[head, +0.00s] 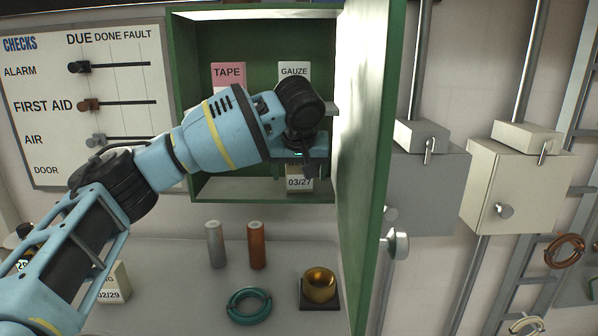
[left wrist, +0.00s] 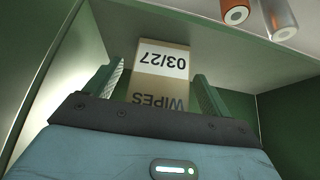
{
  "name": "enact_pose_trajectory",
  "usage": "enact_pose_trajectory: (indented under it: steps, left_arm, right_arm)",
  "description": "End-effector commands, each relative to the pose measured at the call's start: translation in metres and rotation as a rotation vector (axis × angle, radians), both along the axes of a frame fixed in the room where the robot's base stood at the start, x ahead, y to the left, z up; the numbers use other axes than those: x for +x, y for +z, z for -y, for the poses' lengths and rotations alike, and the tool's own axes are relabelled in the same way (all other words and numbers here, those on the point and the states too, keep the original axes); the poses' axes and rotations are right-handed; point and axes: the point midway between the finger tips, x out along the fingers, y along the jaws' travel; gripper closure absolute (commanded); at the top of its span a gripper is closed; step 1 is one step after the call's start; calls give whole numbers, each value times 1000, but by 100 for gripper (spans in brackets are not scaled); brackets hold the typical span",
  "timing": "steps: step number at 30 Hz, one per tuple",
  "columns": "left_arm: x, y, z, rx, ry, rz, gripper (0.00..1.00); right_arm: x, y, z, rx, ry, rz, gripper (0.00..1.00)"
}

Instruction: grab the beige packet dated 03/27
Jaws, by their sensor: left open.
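The beige packet (head: 300,184) with a white label reading 03/27 stands on the lower shelf of the open green cabinet (head: 184,60). It is partly hidden behind my left gripper (head: 300,164) in the head view. In the left wrist view the packet (left wrist: 160,88) appears upside down, its label reading 03/27 and WIPES. The two fingers of my left gripper (left wrist: 157,84) are open, one on each side of the packet, with visible gaps. My right gripper is not in view.
The cabinet door (head: 368,150) stands open on the right, close to my left gripper. A pink TAPE packet (head: 229,74) and a GAUZE packet (head: 294,72) sit on the upper shelf. Cylinders, a teal ring (head: 248,305) and a brass cup (head: 320,285) are on the bench below.

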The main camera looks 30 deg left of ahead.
Motion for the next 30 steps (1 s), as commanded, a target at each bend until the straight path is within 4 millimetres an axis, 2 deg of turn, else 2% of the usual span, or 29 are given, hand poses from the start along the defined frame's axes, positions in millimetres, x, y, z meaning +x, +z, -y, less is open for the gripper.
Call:
enact_pose_trajectory:
  steps: [1,13,30]
  left_arm:
    - [0,0,0,0,0,0,18]
    - [0,0,0,0,0,0,68]
    - [4,4,-7,0,-2,1,69]
  right_arm:
    - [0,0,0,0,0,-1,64]
    - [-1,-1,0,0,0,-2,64]
    - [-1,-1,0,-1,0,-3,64]
